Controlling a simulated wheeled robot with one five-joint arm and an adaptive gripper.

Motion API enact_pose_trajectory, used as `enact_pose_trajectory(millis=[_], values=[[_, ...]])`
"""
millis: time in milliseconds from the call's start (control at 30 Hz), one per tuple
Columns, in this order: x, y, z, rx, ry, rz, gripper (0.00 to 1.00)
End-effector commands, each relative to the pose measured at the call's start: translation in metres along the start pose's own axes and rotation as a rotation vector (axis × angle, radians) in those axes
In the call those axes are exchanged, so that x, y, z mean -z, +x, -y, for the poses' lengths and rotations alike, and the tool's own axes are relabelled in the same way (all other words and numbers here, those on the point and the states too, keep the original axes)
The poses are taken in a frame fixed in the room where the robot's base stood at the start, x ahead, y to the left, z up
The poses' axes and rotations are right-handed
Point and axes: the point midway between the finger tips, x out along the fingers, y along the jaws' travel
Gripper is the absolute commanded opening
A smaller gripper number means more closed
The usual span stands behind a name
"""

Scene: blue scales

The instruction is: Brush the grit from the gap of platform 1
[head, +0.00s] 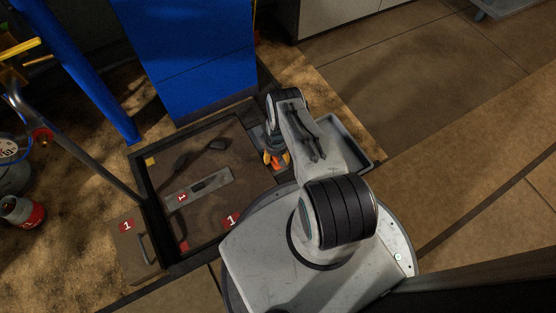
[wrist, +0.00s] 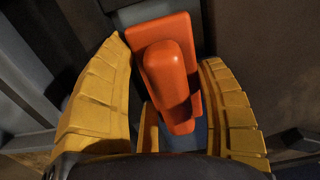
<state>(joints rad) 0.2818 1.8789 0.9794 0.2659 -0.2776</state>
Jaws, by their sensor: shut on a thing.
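Platform 1 (head: 215,215) is a brown plate set in a dark frame, marked with red "1" labels, in the head view. My gripper (head: 275,160) is at the platform's right edge, low beside the frame. In the wrist view its yellow fingers (wrist: 172,115) are shut on an orange handle (wrist: 170,75), which seems to be the brush. The handle lies between the fingers; its lower end and any bristles are hidden. The dark gap (head: 145,205) runs between the plate and the frame. I cannot make out grit in it.
A grey plate with a slot (head: 215,183) lies on the platform, with dark patches near it. A blue column (head: 190,60) stands behind. A grey tray (head: 357,150) is right of my arm. A box with a handle (head: 135,250) and a red-and-white canister (head: 22,211) are left.

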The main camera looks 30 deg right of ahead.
Motion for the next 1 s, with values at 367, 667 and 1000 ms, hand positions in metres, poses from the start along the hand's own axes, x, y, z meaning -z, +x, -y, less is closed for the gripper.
enact_pose_trajectory(millis=[367,667,1000], values=[[0.020,0.004,-0.001,-0.002,-0.002,-0.008,0.39],[0.026,0.003,-0.001,-0.002,-0.001,-0.009,0.39],[0.046,0.003,-0.002,-0.003,-0.001,-0.013,0.39]])
